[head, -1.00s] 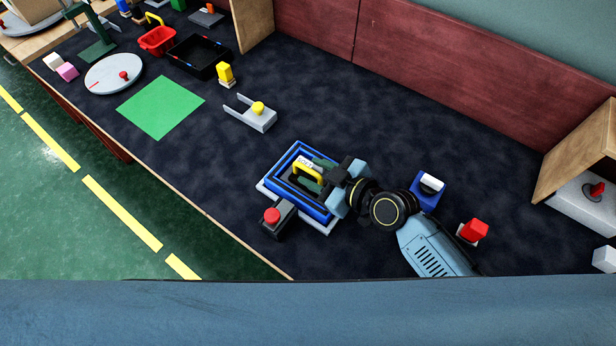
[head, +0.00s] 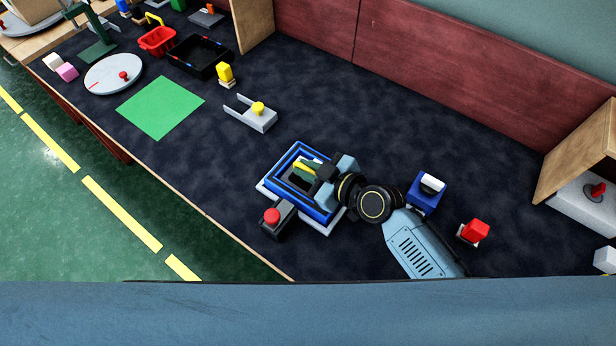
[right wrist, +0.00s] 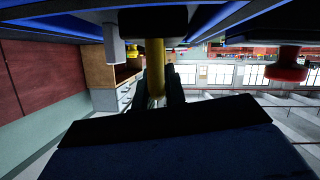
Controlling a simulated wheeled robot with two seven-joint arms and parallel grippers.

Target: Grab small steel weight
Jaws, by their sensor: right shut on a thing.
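My right gripper (head: 307,170) is shut on a yellow handle (head: 301,165), inside the outline of a blue frame (head: 296,204). The yellow handle (right wrist: 155,65) stands between my fingers in the right wrist view. What the handle belongs to is mostly hidden under my gripper. The blue frame lies on a light grey plate (head: 331,228); its blue edge (right wrist: 50,27) also shows in the right wrist view. I cannot make out a small steel weight for certain. My left gripper is not in view.
A red button box (head: 276,219) stands at the frame's front corner. A blue block with a white top (head: 424,194) and a red switch (head: 473,232) stand right of my wrist. A grey forked holder (head: 251,116) lies farther back. The dark mat (head: 400,120) behind is clear.

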